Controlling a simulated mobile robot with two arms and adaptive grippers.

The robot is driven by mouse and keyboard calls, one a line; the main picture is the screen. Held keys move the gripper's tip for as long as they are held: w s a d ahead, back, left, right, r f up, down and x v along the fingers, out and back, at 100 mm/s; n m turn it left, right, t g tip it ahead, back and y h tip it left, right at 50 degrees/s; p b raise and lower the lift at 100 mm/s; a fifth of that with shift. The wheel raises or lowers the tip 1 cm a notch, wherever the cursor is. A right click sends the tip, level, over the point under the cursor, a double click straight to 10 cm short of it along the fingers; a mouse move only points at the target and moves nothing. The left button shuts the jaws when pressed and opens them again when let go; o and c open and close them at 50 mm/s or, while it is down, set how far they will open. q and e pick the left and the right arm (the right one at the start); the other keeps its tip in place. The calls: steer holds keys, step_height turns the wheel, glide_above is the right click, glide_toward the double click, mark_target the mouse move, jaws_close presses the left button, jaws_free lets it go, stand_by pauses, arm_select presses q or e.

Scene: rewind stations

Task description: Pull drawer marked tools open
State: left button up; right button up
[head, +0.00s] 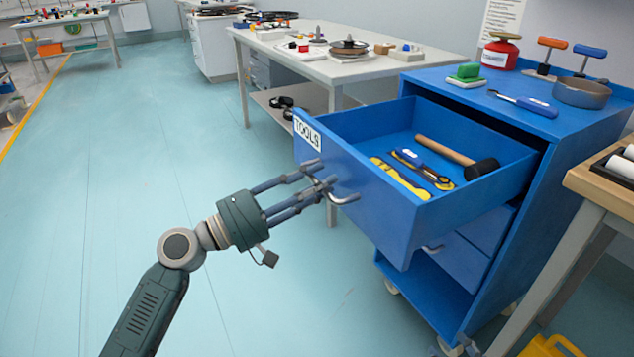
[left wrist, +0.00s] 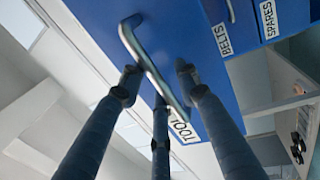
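The blue drawer marked TOOLS (head: 372,213) is pulled far out of the top of a blue cabinet. Its white label (head: 307,134) is at the front's upper left. In it lie a hammer (head: 450,152), a blue-handled tool and a yellow-and-black tool. My left gripper (head: 322,180) is at the drawer's grey bar handle (head: 346,198). In the left wrist view the handle (left wrist: 150,65) runs diagonally among my three fingers (left wrist: 158,85). Whether they press on it or stand slightly apart is not clear.
Drawers labelled BELTS (left wrist: 223,38) and SPARES (left wrist: 268,18) show in the left wrist view. A red can (head: 500,52), a screwdriver and a pan stand on the cabinet top (head: 440,82). A grey table (head: 335,72) stands behind the drawer. The floor at left is clear.

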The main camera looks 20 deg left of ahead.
arm_select(q)
steer(key=shift+a, duration=0.1)
steer(key=v, duration=1.2)
